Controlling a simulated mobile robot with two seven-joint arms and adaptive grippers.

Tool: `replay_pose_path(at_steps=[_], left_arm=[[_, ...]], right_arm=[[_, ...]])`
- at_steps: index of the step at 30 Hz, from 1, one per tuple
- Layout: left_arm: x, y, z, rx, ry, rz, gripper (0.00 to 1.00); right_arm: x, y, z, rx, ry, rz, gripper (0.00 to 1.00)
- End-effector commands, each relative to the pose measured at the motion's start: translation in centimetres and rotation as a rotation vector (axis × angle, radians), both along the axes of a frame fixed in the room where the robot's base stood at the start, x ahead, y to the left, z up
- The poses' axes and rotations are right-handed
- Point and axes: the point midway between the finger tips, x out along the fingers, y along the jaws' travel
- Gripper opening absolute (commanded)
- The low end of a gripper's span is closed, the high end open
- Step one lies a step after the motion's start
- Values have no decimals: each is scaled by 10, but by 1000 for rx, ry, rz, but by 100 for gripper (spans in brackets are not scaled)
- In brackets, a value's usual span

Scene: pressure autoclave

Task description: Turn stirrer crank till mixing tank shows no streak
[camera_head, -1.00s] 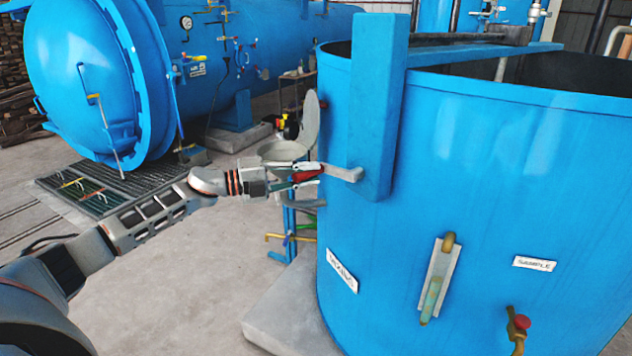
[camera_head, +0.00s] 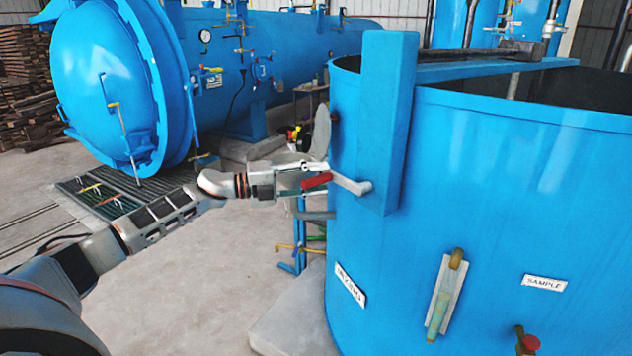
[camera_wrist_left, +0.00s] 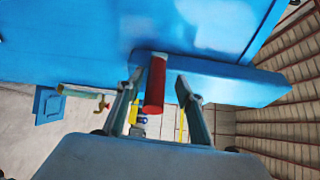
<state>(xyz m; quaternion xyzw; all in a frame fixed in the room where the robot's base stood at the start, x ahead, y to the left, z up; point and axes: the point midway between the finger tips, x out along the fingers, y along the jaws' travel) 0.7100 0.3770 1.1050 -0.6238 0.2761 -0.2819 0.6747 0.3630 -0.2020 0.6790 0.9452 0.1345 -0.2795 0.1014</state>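The blue mixing tank (camera_head: 480,190) fills the right of the head view. On its blue upright post (camera_head: 388,120) is the grey crank arm (camera_head: 351,185) with a red handle (camera_head: 317,181). The red handle also shows in the left wrist view (camera_wrist_left: 156,84). My left gripper (camera_head: 316,180) has its fingers on either side of the handle, with a narrow gap on each side in the wrist view. A sight glass (camera_head: 439,303) on the tank front looks greenish; a streak in it cannot be made out. My right gripper is not in view.
A MIXING label (camera_head: 350,285) and a SAMPLE label (camera_head: 544,283) are on the tank, with a red-knobbed tap (camera_head: 530,343) low at right. A large blue autoclave (camera_head: 110,85) stands behind at left, by a floor grating (camera_head: 112,195).

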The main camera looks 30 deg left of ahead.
Motion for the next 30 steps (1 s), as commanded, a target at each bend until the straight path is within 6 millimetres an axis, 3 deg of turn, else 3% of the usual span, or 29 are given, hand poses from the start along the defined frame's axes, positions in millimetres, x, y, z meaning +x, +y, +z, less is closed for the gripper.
replay_pose_path(at_steps=[11, 30], left_arm=[[-3, 4, -5, 5, 6, 3, 36], [-74, 78, -2, 4, 7, 2, 36]], right_arm=[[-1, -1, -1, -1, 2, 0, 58], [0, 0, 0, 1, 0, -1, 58]])
